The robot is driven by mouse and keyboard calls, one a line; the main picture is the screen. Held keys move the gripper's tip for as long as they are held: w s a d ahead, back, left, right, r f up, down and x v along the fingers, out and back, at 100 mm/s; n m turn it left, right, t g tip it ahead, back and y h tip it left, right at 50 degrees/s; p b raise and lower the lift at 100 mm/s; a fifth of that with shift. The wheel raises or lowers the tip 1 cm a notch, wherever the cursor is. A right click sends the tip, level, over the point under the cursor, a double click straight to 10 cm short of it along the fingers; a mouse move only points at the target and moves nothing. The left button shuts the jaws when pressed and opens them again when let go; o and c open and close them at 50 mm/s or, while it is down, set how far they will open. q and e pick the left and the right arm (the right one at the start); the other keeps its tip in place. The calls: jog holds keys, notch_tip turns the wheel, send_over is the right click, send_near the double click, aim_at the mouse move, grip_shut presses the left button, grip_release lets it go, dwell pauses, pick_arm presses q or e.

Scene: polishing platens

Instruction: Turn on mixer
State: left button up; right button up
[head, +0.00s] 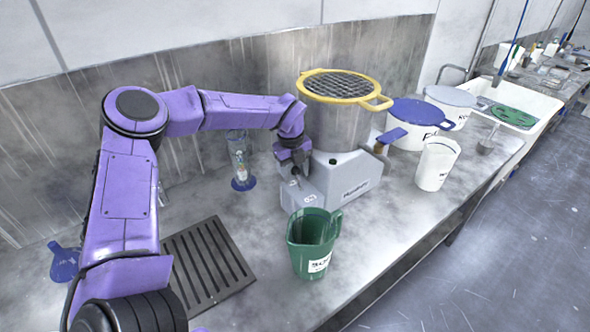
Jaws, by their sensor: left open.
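The mixer (345,185) stands on the metal bench, with a grey base, a steel bowl and a yellow-rimmed mesh lid (341,86) on top. Small controls show on the low front-left part of the base. My left arm reaches in from the left, and my left gripper (294,172) points down right above those controls, open. I cannot tell whether its fingers touch them, as the gripper partly hides that area. My right gripper is not in view.
A green jug (312,245) stands in front of the mixer. A drain grate (207,266) lies front left, a glass cylinder (238,162) behind it. A white beaker (436,165) and lidded tubs (415,112) stand right of the mixer. The bench between jug and beaker is clear.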

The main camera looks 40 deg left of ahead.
aim_at(301, 178)
pick_arm(q)
grip_shut()
jog(key=shift+d+f+y+b, duration=0.1)
jog(key=shift+d+y+b, duration=0.15)
jog(key=shift+y+b, duration=0.4)
jog(key=y+b, duration=0.1)
jog(key=b, duration=0.1)
jog(key=d+t+y+b, duration=0.1)
jog(key=y+b, duration=0.1)
jog(key=b, duration=0.1)
jog(key=d+y+b, duration=0.1)
jog(key=b, duration=0.2)
jog(key=shift+s+d+r+t, duration=0.2)
jog(key=shift+s+t, duration=0.1)
jog(key=shift+s, duration=0.05)
jog(key=shift+s+d+r+y+b, duration=0.1)
jog(key=shift+d+r+y+b, duration=0.2)
jog(key=shift+y+b, duration=0.6)
grip_release()
jog(key=b+v, duration=0.2)
jog(key=v, duration=0.8)
jog(key=shift+s+r, duration=0.15)
jog(key=shift+s, duration=0.1)
